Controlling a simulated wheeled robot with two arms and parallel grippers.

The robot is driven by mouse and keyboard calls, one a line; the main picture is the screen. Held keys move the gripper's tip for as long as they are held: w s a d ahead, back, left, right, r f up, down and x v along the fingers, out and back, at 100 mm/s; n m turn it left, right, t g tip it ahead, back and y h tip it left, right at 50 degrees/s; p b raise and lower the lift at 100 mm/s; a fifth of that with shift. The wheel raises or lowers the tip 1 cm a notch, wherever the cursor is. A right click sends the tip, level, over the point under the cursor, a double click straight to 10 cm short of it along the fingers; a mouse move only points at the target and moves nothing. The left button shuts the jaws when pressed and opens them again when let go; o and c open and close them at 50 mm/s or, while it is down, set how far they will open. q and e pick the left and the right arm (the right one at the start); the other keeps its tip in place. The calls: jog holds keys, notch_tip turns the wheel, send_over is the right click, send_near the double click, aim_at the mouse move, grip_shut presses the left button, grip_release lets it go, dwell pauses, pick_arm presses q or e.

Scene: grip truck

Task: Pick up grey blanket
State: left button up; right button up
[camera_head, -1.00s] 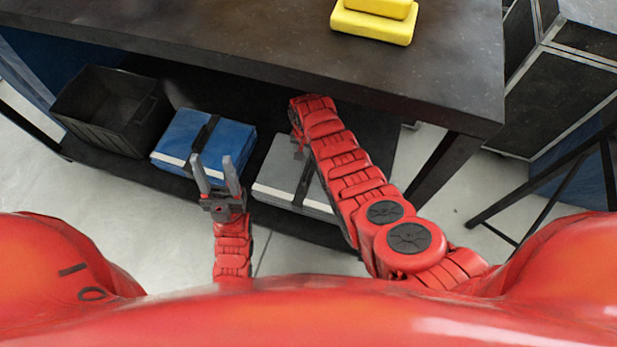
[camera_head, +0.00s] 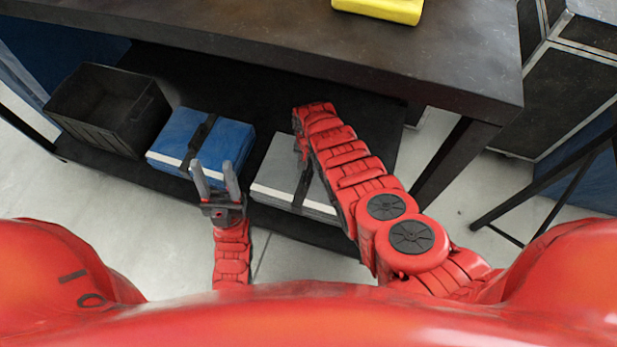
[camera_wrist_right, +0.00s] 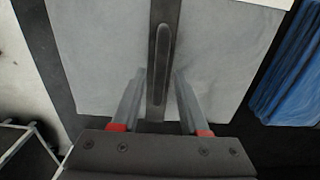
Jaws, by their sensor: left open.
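The grey blanket (camera_head: 272,172) is a flat folded bundle with a pale edge and a black strap, lying on the low shelf under the table. It fills much of the right wrist view (camera_wrist_right: 102,52), its black strap (camera_wrist_right: 164,30) running down the middle. My right gripper (camera_wrist_right: 159,78) is open, with one finger on each side of the strap; I cannot tell whether they touch it. In the head view that gripper is mostly hidden by my right arm. My left gripper (camera_head: 213,170) is open and empty, pointing up in front of the shelf, left of the grey blanket.
A blue blanket bundle (camera_head: 222,140) lies left of the grey one, and a black crate (camera_head: 95,125) stands further left on the shelf. The dark tabletop (camera_head: 250,35) overhangs the shelf, with a yellow item (camera_head: 385,8) on it. A dark table leg (camera_head: 450,160) stands right of my right arm.

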grip_shut()
dwell(1.2)
